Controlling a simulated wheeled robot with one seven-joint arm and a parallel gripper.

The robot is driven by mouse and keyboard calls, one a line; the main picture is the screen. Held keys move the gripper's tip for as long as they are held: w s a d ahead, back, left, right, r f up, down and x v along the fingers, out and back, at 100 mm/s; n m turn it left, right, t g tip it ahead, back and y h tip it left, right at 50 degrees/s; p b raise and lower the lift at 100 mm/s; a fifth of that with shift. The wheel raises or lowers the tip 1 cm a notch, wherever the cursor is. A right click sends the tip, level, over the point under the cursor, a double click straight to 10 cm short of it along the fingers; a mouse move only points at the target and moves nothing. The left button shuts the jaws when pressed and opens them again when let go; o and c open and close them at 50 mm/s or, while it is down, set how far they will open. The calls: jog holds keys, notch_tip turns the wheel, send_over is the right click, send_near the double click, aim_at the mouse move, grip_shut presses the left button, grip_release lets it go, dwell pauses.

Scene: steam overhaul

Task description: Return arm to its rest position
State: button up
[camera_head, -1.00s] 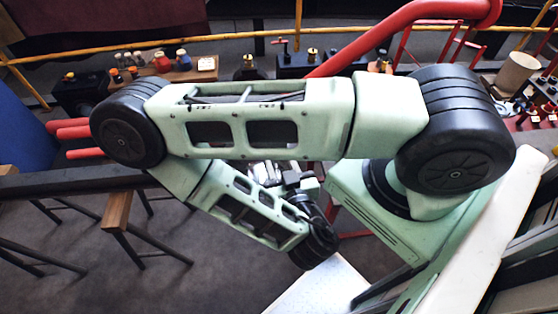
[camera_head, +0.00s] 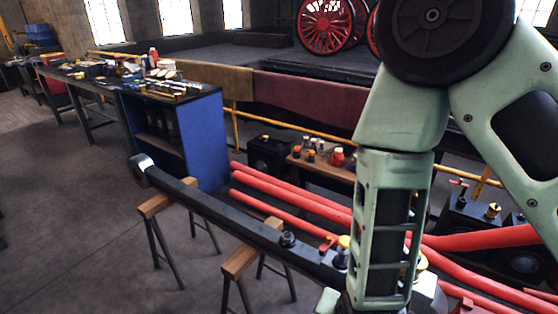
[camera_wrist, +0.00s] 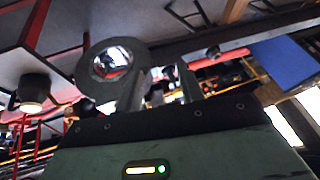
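My pale green arm (camera_head: 390,215) with black joints fills the right of the head view. A large black joint is at the top and a slotted link hangs down to the bottom edge. My gripper is hidden or out of frame there. In the wrist view, my gripper (camera_wrist: 160,85) shows two grey fingers standing apart, with background visible between them and nothing clearly held. A grey ring-shaped end (camera_wrist: 84,62) of a long bar shows behind the fingers; I cannot tell how far off it is.
The long dark bar (camera_head: 215,207) lies across wooden-topped trestles (camera_head: 160,203). Red pipes (camera_head: 290,190) run behind it. A blue cabinet (camera_head: 203,140) ends a cluttered workbench at left. Small tools and black boxes (camera_head: 268,153) stand behind the pipes. The floor (camera_head: 80,220) at left is clear.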

jog(key=s+a+r+n+g+y, duration=0.35)
jog(key=a+r+n, duration=0.25)
jog(key=r, duration=0.5)
jog(key=s+d+r+n+g+h, duration=0.1)
jog(key=s+d+r+n, duration=0.2)
jog(key=d+r, duration=0.1)
jog(key=s+d+r+n+g+h, duration=0.1)
jog(key=s+d+r+n, duration=0.2)
jog(key=r, duration=0.3)
jog(key=shift+s+d+r+n+h, duration=0.3)
jog(key=shift+d+r+n+h, duration=0.05)
jog(key=shift+n, duration=0.45)
